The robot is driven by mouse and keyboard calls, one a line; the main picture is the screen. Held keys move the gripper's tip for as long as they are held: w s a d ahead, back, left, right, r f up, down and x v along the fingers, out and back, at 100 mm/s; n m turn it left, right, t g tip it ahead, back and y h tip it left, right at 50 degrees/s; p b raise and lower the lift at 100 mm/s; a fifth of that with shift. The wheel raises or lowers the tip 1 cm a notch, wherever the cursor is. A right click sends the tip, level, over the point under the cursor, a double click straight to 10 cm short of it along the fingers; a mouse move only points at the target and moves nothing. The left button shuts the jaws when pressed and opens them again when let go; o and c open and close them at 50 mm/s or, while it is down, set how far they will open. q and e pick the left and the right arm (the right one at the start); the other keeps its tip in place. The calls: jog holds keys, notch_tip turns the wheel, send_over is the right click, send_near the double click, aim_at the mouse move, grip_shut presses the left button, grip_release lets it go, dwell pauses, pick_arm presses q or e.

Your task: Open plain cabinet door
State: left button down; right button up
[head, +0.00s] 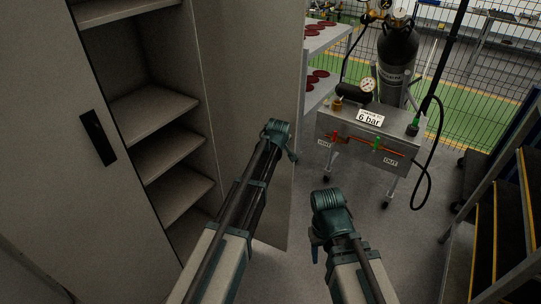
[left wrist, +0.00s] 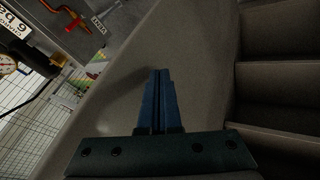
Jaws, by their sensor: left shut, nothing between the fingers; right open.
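The plain grey cabinet stands at the left of the head view. Its right-hand door (head: 252,75) is swung open, with bare shelves (head: 155,105) showing beside it. The left-hand door (head: 55,120), with a black handle (head: 98,138), covers the other half. My left gripper (head: 291,154) is near the free edge of the open door. In the left wrist view its fingers (left wrist: 160,88) are shut and empty in front of the door panel (left wrist: 190,60); I cannot tell whether they touch it. My right gripper (head: 316,250) is open and empty, low over the floor, right of the door.
A wheeled metal box (head: 365,140) with a "6 bar" label, gauge and red pipe stands ahead. A dark cylinder (head: 397,60) and a rack (head: 325,40) are behind it. Yellow-edged steps (head: 510,200) stand at right. Grey floor (head: 415,235) between is free.

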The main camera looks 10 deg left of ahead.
pick_arm(q)
jog(key=shift+w+d, duration=0.2)
jog(key=shift+w, duration=0.3)
jog(key=shift+w+d, duration=0.15)
jog(key=shift+w, duration=0.3)
jog(key=shift+s, duration=0.1)
jog(key=s+d+r+p, duration=0.2)
jog(key=s+r+p, duration=0.6)
jog(key=s, duration=0.1)
jog(key=shift+d, duration=0.3)
pick_arm(e)
notch_tip(320, 180, up, 8)
jog(key=d, duration=0.1)
jog(key=shift+s, duration=0.2)
jog(key=shift+d, duration=0.1)
